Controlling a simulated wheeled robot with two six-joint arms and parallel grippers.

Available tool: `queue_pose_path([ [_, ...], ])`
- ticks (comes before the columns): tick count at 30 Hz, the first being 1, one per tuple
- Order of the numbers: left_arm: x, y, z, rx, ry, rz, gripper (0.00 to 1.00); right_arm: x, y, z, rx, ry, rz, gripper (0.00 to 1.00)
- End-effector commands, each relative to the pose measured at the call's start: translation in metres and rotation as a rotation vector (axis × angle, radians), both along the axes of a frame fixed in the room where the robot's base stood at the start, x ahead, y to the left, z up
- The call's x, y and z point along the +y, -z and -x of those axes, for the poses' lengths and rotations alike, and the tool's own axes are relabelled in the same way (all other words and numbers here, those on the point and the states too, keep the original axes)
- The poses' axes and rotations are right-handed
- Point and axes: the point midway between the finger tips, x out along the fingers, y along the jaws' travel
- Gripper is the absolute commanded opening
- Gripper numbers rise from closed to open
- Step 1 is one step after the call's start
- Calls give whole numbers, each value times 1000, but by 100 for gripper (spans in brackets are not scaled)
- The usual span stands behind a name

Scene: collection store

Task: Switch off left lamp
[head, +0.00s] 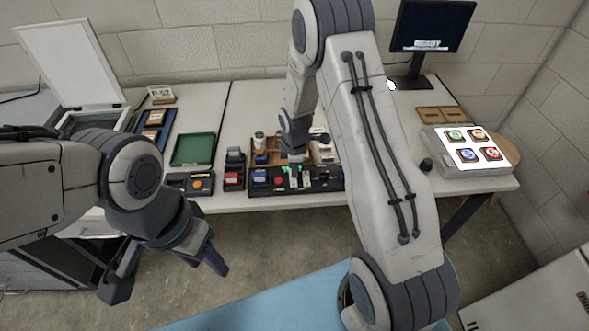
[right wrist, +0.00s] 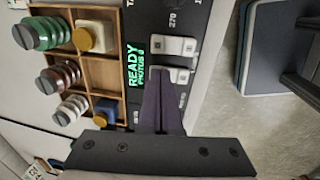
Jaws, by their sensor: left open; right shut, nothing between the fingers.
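A black control panel (head: 325,185) lies along the front edge of the table, with a red button and small white switches. In the right wrist view the panel (right wrist: 137,14) shows a green READY display and two white rocker switches, one higher (right wrist: 175,46) and one lower (right wrist: 179,75). My right gripper (head: 295,158) is over the panel, shut and empty. Its fingertips (right wrist: 161,74) are beside the lower rocker and partly cover it; I cannot tell whether they touch. My left gripper (head: 166,277) is open and empty in front of the table. I cannot identify the left lamp.
A wooden divided tray (right wrist: 101,75) with coil-like items is behind the panel. A red device (head: 234,172), an orange-knobbed box (head: 190,183) and a green tray (head: 194,149) stand left. A lit light box (head: 452,165) with coloured tiles and a monitor (head: 432,28) are at right.

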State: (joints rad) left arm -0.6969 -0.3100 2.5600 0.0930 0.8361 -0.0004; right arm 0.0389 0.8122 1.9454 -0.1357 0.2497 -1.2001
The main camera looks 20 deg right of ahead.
Motion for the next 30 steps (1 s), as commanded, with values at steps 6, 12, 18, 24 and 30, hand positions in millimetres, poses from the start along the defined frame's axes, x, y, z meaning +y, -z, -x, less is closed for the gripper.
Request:
queue_pose_path([
  [6, 0, -5, 0, 0, 0, 0, 50, 0, -1, 0, 10, 0, -1, 0],
  [12, 0, -12, 0, 0, 0, 0, 50, -1, 3, -1, 46, 1, -9, 0],
  [18, 0, -13, 0, 0, 0, 0, 50, -1, 3, 0, 46, 1, -9, 0],
  [24, 0, -15, 0, 0, 0, 0, 50, 1, 1, 7, 45, 0, -9, 0],
  [30, 0, -17, 0, 0, 0, 0, 50, 3, 1, 14, 46, 1, -9, 0],
])
